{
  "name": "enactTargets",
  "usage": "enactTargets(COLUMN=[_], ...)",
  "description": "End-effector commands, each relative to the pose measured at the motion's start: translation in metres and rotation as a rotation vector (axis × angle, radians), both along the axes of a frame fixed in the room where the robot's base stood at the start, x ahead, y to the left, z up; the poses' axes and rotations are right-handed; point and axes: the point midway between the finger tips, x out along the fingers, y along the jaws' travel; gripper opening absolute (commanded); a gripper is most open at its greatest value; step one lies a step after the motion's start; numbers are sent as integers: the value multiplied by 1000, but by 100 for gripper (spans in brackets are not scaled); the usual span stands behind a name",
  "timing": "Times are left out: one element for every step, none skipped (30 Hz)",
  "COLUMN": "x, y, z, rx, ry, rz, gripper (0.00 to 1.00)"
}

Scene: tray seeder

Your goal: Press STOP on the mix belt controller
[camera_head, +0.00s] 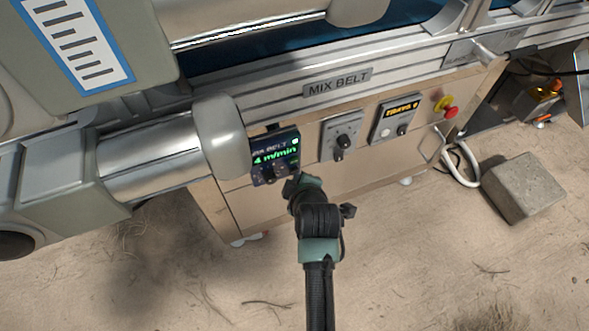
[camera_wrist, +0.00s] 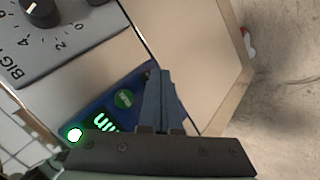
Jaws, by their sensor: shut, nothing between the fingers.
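The mix belt controller (camera_head: 257,172) is a dark blue box on the front of the wooden cabinet, with a green lit display reading "4 m/min". In the wrist view the controller (camera_wrist: 141,79) shows tilted, with a green round button (camera_wrist: 124,98) and a bright light (camera_wrist: 75,135). My gripper (camera_head: 291,184) is at the controller's lower right in the head view. In the wrist view its shut fingers (camera_wrist: 159,72) are empty and cover part of the controller's face. No STOP button can be made out; whether the tips touch the controller I cannot tell.
A grey knob panel (camera_head: 328,150), a panel with an amber display (camera_head: 382,130) and a red mushroom button (camera_head: 450,112) sit farther right on the cabinet (camera_head: 360,170). The belt frame (camera_head: 290,100) runs above. A concrete block (camera_head: 523,187) lies on the sandy floor.

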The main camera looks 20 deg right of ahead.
Motion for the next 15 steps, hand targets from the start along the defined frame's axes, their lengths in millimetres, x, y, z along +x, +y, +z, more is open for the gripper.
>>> enactTargets(x=[1,1,2,2,2,3,3,4,4,4,5,5,6,6,6], y=[0,0,0,0,0,0,0,0,0,0,0,0,0,1,1], z=[0,0,0,0,0,0,0,0,0,0,0,0,0,0,0], rx=[0,0,0,0,0,0,0,0,0,0,0,0,-1,0,0], ry=[0,0,0,0,0,0,0,0,1,1,1,1,0,0,0], rz=[0,0,0,0,0,0,0,0,0,0,0,0,1,0,0], gripper=[0,0,0,0,0,0,0,0,0,0,0,0,0,0,0])
